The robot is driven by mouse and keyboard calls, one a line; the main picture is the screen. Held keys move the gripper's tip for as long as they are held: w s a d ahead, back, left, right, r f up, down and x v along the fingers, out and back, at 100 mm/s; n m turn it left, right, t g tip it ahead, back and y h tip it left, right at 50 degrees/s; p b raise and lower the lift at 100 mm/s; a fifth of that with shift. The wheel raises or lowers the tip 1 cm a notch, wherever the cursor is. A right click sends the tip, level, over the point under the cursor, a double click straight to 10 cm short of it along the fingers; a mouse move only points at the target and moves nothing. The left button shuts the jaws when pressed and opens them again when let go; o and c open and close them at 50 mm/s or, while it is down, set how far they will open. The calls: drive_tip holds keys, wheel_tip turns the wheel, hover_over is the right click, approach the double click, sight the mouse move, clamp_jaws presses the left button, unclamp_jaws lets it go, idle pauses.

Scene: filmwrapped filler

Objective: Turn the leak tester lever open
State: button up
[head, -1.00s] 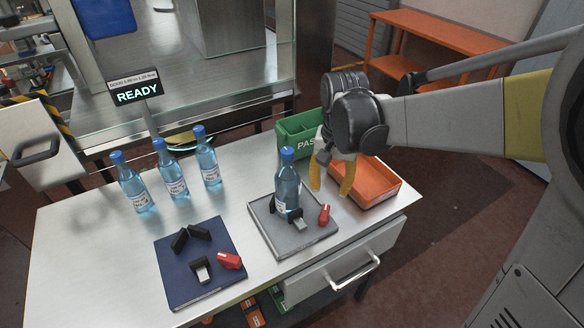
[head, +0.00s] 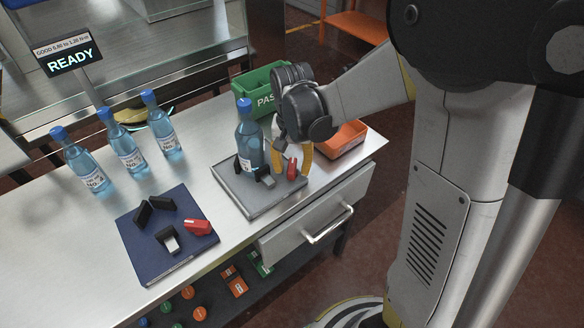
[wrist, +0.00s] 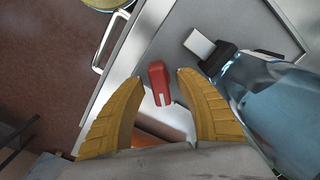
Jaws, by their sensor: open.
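The leak tester is a grey plate (head: 258,208) on the steel table, with black and pale clamp parts and a red lever (head: 292,168) at its right side. A blue bottle (head: 249,140) stands upright on it between the clamp parts. My gripper (head: 291,170) is low over the plate's right side, its yellow fingers open around the lever. In the wrist view the red lever (wrist: 159,83) lies between the two open fingertips (wrist: 160,85), with gaps on both sides. The bottle (wrist: 275,95) is to the right there, close beside the right finger.
A second, dark blue plate (head: 165,250) with clamp parts and a red lever (head: 198,227) lies at front left. Several bottles (head: 128,150) stand behind it. A green PASS bin (head: 262,88) and an orange bin (head: 345,138) stand at the back right. The sign (head: 69,59) reads READY.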

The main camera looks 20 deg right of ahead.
clamp_jaws()
drive_tip(key=n, duration=0.4)
drive_tip(key=shift+n+p, duration=0.3)
drive_tip(key=shift+n, duration=0.1)
drive_tip(key=n, duration=0.4)
drive_tip(key=shift+n, duration=0.3)
drive_tip(key=n, duration=0.4)
drive_tip(key=shift+n+p, duration=0.3)
drive_tip(key=shift+p, duration=0.1)
drive_tip(key=shift+n, duration=1.9)
